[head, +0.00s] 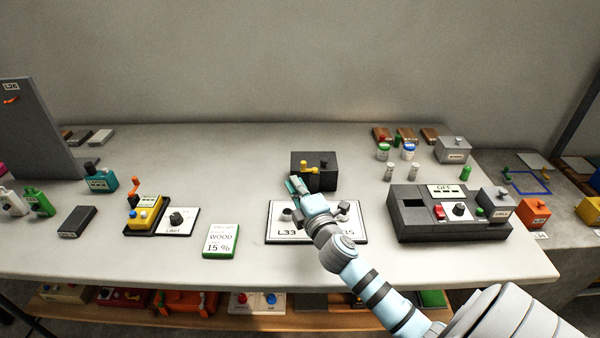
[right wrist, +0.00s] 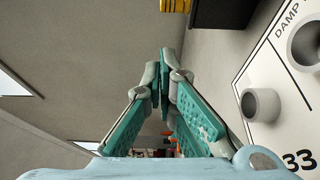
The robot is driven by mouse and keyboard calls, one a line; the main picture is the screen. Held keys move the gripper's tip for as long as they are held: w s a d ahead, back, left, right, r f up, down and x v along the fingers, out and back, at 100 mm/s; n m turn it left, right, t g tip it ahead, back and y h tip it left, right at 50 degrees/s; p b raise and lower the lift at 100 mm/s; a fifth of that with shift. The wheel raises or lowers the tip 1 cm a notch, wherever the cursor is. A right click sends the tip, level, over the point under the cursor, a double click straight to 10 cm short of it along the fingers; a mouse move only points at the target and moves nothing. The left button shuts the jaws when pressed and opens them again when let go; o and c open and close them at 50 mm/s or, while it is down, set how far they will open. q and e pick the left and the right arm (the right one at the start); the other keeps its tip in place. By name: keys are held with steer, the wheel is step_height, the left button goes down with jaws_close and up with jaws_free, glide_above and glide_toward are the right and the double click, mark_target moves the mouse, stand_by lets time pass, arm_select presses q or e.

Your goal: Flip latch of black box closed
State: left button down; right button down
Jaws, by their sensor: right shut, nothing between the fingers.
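The black box (head: 329,178) stands upright at the middle of the table. A yellow latch (head: 309,169) is on its front, with small yellow parts beside it; its exact position is too small to tell. My right gripper (head: 294,186) is in front of the box's left lower front, just below and left of the latch. Its teal fingers are shut and empty, and the fingertips meet in the right wrist view (right wrist: 162,82). In that view part of the black box (right wrist: 225,12) and a yellow piece (right wrist: 181,22) show at the top, apart from the fingers. My left gripper is out of view.
A white panel (head: 277,234) with grey knobs lies under my right forearm. A large dark console (head: 408,225) stands to the right, and a green-edged "WOOD 15 %" card (head: 221,241) to the left.

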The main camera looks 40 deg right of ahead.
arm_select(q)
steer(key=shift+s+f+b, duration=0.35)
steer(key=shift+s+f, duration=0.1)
arm_select(e)
steer(key=w+d, duration=0.3)
steer(key=shift+w+d, duration=0.25)
steer(key=shift+d, duration=0.15)
